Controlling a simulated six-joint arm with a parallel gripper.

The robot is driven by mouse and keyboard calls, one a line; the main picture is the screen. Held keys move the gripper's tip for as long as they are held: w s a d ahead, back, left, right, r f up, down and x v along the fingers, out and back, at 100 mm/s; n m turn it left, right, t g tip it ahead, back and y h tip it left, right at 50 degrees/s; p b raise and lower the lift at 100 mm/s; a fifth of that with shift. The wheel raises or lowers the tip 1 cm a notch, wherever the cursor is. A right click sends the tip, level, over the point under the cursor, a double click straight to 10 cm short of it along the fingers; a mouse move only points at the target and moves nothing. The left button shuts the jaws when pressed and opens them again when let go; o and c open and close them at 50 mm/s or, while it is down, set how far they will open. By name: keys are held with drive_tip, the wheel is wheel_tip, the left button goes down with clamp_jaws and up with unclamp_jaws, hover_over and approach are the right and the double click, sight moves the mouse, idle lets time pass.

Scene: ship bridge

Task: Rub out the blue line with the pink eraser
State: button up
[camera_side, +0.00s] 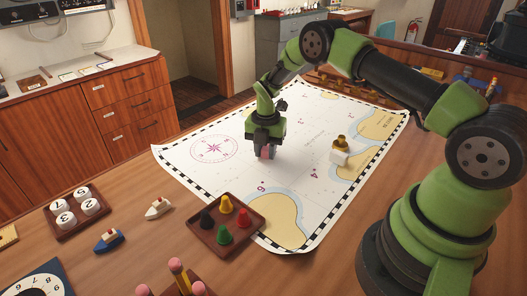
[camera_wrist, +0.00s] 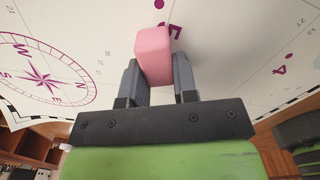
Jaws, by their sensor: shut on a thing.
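My gripper (camera_side: 265,151) is over the middle of the sea chart (camera_side: 222,178), pointing down. It is shut on the pink eraser (camera_wrist: 153,52), which sits between the two grey fingers and sticks out past their tips in the wrist view. In the side view the eraser's lower end is at or just above the chart; I cannot tell if it touches. I see no separate blue line in either view, only pale blue edging around the tan land areas. Part of the chart is hidden behind my gripper and the eraser.
A white and brass object (camera_side: 340,152) stands on the chart to the right. A brown tray (camera_side: 196,240) of coloured pegs overlaps its front edge. Toy boats (camera_side: 109,240) (camera_side: 158,208) and a tray of numbered white pieces (camera_side: 72,232) lie to the left. Pencils stand in front.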

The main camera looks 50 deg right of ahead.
drive_tip(key=shift+r, duration=0.1)
drive_tip(key=shift+r, duration=2.95)
